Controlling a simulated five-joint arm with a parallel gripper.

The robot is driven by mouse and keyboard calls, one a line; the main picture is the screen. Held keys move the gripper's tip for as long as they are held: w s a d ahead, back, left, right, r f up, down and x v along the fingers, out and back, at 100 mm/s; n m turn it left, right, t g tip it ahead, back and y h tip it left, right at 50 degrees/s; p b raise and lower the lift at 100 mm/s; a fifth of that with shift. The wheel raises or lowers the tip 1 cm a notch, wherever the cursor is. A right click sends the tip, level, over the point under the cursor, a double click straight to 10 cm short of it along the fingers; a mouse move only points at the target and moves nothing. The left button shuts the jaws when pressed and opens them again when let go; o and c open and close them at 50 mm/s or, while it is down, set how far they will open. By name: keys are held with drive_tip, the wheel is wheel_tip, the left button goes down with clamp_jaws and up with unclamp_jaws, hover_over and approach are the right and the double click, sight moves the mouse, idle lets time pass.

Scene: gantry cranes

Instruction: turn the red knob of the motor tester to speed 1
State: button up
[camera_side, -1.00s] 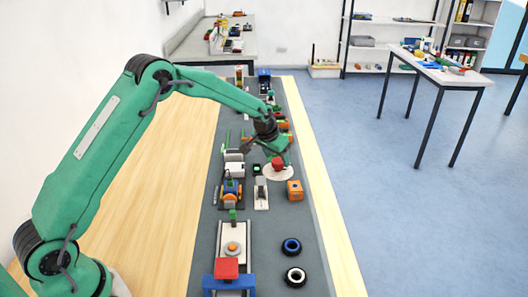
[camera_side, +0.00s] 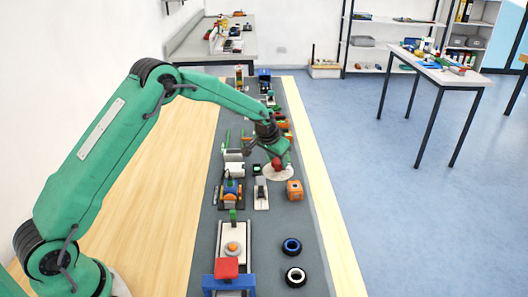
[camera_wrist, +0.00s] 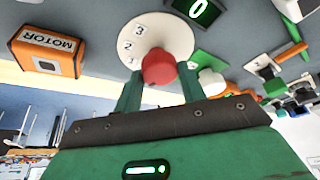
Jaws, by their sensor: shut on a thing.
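The red knob (camera_wrist: 158,68) sits on a round white dial (camera_wrist: 175,30) marked with numbers; 3 and 2 are readable in the wrist view. My gripper (camera_wrist: 158,76) has its two green fingers on either side of the knob and is shut on it. In the side view my gripper (camera_side: 279,158) is at the red knob (camera_side: 276,164), above the white dial (camera_side: 284,175), and partly covers it. A dark display (camera_wrist: 200,10) beside the dial shows a green 0. I cannot tell which number the knob points at.
An orange box labelled MOTOR (camera_wrist: 45,52) stands near the dial; it also shows in the side view (camera_side: 294,190). Bare wooden table (camera_side: 150,190) lies left of the mat.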

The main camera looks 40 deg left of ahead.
drive_tip(key=shift+a+m, duration=0.1)
drive_tip(key=shift+m, duration=0.4)
drive_tip(key=o, duration=1)
drive_tip(key=shift+c, duration=0.2)
drive_tip(key=shift+r, duration=0.15)
drive_tip(key=v, duration=0.7)
drive_tip(key=shift+r, duration=0.25)
drive_tip(key=shift+s, duration=0.15)
